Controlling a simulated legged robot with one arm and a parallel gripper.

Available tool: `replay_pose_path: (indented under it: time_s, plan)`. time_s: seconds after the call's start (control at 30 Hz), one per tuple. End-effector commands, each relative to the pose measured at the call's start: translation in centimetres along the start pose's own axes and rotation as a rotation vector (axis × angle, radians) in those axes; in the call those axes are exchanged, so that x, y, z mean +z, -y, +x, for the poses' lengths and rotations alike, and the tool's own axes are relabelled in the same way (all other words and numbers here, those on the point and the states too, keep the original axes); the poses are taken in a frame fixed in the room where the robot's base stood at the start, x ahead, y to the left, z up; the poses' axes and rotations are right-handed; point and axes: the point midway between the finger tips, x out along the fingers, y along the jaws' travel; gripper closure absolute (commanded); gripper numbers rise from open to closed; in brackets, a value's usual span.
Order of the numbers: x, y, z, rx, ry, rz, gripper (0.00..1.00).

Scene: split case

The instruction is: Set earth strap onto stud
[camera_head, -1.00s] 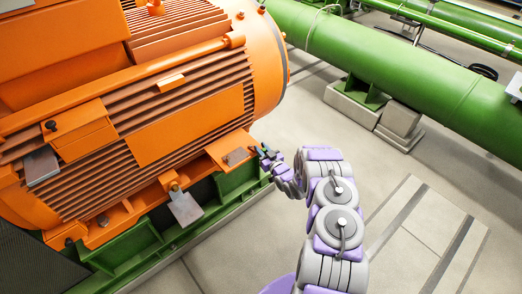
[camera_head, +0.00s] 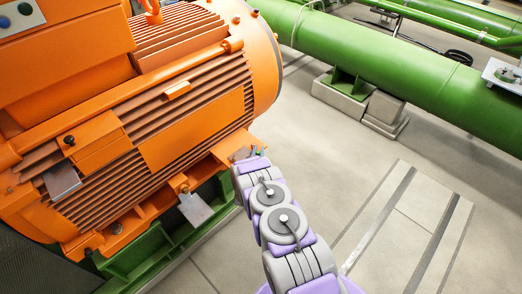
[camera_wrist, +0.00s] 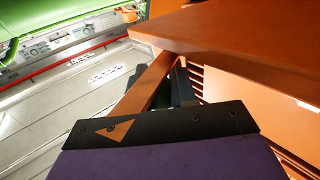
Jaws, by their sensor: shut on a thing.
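My gripper (camera_wrist: 174,68) reaches up to an orange ledge (camera_wrist: 240,35) in the wrist view. Its two fingers stand close together, one lit orange and one dark, and their tips pass behind the ledge's edge. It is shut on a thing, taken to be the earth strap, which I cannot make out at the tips. In the head view my arm covers most of the gripper, beside the orange motor's right-hand foot bracket (camera_head: 222,152). A small grey plate (camera_head: 240,154) shows on that bracket. I cannot pick out the stud with certainty.
The orange motor (camera_head: 150,110) fills the left on a green base frame (camera_head: 150,255). Grey plates hang from its side (camera_head: 62,180) and lower edge (camera_head: 195,209). A green pipe (camera_head: 400,75) crosses behind on concrete blocks. The floor at right is clear.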

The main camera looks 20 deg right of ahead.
Motion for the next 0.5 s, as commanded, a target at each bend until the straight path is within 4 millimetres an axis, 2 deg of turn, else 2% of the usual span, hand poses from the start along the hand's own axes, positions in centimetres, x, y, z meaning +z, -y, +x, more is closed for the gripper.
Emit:
replay_pose_path:
  time_s: [0.03, 0.5]
  plan:
    - [-0.18, 0.66, -0.02, 0.013, -0.005, 0.002, 1.00]
    - [-0.23, 0.85, -0.20, 0.108, -0.006, 0.002, 1.00]
